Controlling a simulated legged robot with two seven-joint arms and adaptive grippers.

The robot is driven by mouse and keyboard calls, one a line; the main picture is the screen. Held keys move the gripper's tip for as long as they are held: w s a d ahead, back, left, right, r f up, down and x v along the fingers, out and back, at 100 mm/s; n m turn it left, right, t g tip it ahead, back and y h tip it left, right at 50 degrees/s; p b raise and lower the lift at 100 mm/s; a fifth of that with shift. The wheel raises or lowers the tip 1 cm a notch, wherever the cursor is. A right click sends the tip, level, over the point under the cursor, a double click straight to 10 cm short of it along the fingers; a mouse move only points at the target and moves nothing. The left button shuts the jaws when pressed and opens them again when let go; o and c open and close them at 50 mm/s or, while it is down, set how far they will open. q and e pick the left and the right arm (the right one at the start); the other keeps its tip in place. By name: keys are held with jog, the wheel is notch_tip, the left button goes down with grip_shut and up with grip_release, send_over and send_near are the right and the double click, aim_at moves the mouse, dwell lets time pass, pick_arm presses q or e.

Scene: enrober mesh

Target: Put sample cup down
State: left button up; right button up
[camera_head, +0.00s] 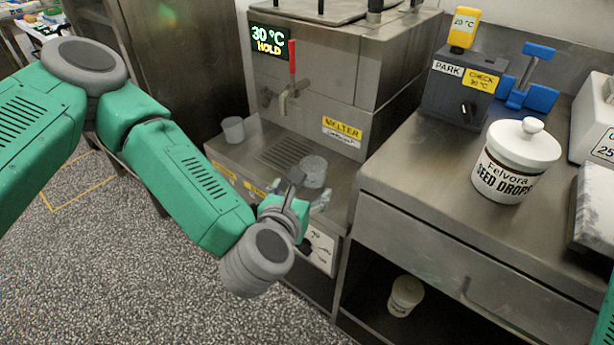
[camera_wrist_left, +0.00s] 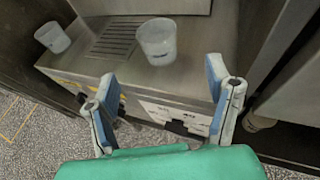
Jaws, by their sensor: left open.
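A translucent sample cup (camera_head: 313,165) stands upright on the steel ledge of the melter, just right of the drip grate. It also shows in the wrist view (camera_wrist_left: 157,42), beyond my fingertips. My left gripper (camera_head: 308,190) is open at the front edge of the ledge. In the wrist view its two blue-padded fingers (camera_wrist_left: 163,82) are spread wide with nothing between them, and the cup appears clear of both. In the head view a finger overlaps the cup's left side. A second similar cup (camera_head: 233,130) stands farther left on the ledge. My right gripper is not in view.
The melter (camera_head: 330,75) with a red-handled tap (camera_head: 291,75) rises behind the ledge. The counter at right carries a "SEED DROPS" jar (camera_head: 515,165) and a dark PARK stand (camera_head: 460,90) with a yellow-topped item (camera_head: 463,28). A white tub (camera_head: 405,295) sits on the shelf below.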

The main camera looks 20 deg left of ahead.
aim_at(314, 177)
pick_arm(q)
jog(key=x, duration=0.5)
jog(key=shift+d+b, duration=0.2)
jog(key=shift+b, duration=0.15)
jog(key=shift+w+d+f, duration=0.1)
jog(key=shift+w+f, duration=0.1)
jog(key=shift+w, duration=0.35)
jog(key=x, duration=0.2)
jog(key=a+b+x, duration=0.1)
jog(key=x, duration=0.2)
jog(key=shift+f, duration=0.15)
jog(key=c, duration=1.3)
jog(key=shift+o, duration=0.2)
